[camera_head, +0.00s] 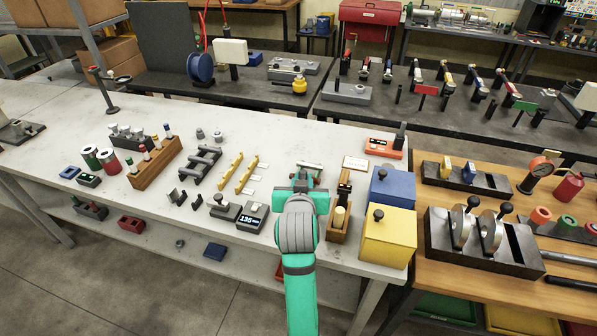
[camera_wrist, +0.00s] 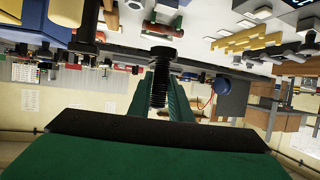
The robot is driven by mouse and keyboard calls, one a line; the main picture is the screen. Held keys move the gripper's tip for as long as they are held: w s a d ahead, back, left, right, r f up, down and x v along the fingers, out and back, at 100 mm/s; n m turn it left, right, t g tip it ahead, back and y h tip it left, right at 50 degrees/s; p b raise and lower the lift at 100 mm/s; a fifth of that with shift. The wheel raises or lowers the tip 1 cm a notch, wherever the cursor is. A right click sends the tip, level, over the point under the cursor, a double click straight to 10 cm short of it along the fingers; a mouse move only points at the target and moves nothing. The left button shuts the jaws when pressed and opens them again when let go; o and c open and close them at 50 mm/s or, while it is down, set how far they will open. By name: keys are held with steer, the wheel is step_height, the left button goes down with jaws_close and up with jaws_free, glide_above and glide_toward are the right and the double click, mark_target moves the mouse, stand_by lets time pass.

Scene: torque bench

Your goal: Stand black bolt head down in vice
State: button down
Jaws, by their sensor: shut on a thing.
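My gripper (camera_head: 302,193) is over the front part of the white bench in the head view, and its fingertips are hidden there. In the wrist view, which looks upside down, my green fingers (camera_wrist: 162,92) are shut on the black bolt (camera_wrist: 160,72). The bolt's threaded shank is between the fingers. Its wider head points to the picture top, toward the bench, so it is head down. A small green device with a reddish bar (camera_wrist: 163,29), possibly the vice, lies beyond the head. I cannot tell whether the bolt touches it. In the head view my gripper partly hides this spot.
A wooden block with a bolt-like piece (camera_head: 339,222), a blue box (camera_head: 392,188) and a yellow box (camera_head: 389,238) stand close on the right. A digital gauge reading 135 (camera_head: 252,217) stands on the left. Yellow stepped bars (camera_head: 238,174) lie farther left.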

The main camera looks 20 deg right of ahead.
steer(key=shift+w, duration=0.1)
steer(key=shift+a, duration=0.1)
steer(key=shift+f, duration=1.55)
steer(key=shift+a+f, duration=0.1)
steer(key=shift+f, duration=1.2)
steer(key=shift+d, duration=0.2)
steer(key=shift+a, duration=0.1)
steer(key=shift+f, duration=1.4)
stand_by(0.8)
